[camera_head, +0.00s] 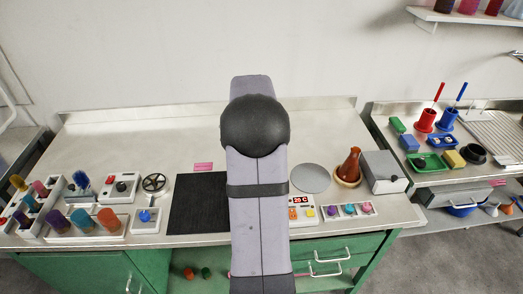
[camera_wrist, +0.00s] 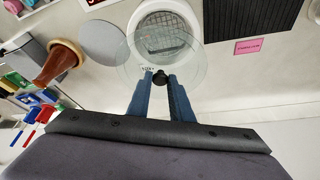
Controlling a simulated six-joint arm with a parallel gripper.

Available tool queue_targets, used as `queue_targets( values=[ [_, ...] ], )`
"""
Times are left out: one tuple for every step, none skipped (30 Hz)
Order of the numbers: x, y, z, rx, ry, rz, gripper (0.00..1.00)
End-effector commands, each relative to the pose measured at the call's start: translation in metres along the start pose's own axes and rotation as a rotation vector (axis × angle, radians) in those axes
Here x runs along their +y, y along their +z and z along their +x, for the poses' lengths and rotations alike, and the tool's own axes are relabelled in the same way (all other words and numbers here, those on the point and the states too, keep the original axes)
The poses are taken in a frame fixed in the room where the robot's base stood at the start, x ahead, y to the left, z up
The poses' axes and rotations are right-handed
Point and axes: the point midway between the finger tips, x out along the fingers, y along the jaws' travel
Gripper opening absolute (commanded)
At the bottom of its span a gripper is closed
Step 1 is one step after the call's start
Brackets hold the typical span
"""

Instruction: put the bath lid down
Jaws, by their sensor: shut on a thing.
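In the wrist view, my gripper (camera_wrist: 160,82) is shut on the dark knob of the clear glass bath lid (camera_wrist: 193,74). The lid is a round see-through disc, held out in front of the camera. Behind it is the white round bath (camera_wrist: 134,24) with a wire grid inside, and the lid overlaps most of its opening in the picture. I cannot tell how far the lid is above the bath. In the head view, my arm hides the gripper, lid and bath. A flat grey disc (camera_head: 311,178) lies on the bench; it also shows in the wrist view (camera_wrist: 103,43).
A brown flask (camera_head: 349,165) and a grey box (camera_head: 383,172) stand right of the disc. A black mat (camera_head: 196,205) and a pink label (camera_head: 203,167) lie left of my arm. Racks with coloured caps (camera_head: 85,225) fill the far left. The back of the bench is clear.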

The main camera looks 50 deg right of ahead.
Motion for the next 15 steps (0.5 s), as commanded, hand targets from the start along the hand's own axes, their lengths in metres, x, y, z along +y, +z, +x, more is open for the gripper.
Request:
queue_targets(
  values=[
    [0.000, -0.002, -0.003, 0.003, -0.001, 0.000, 0.00],
    [0.000, -0.002, -0.004, 0.003, -0.001, 0.000, 0.00],
    [0.000, -0.002, -0.004, 0.002, -0.001, 0.000, 0.00],
    [0.001, -0.002, -0.004, 0.001, 0.000, 0.001, 0.00],
    [0.002, -0.003, -0.004, 0.001, 0.001, 0.003, 0.00],
    [0.004, -0.003, -0.004, 0.001, 0.003, 0.007, 0.00],
    [0.007, -0.004, -0.003, 0.001, 0.005, 0.012, 0.00],
    [0.011, -0.004, -0.002, 0.001, 0.007, 0.018, 0.00],
    [0.016, -0.005, 0.000, 0.001, 0.012, 0.029, 0.00],
    [0.021, -0.006, 0.002, 0.001, 0.015, 0.038, 0.00],
    [0.028, -0.006, 0.005, 0.000, 0.020, 0.048, 0.00],
    [0.038, -0.006, 0.009, -0.001, 0.028, 0.065, 0.00],
    [0.046, -0.005, 0.014, -0.002, 0.034, 0.079, 0.00],
    [0.055, -0.005, 0.018, -0.003, 0.040, 0.094, 0.00],
    [0.068, -0.004, 0.025, -0.003, 0.050, 0.116, 0.00]
  ],
)
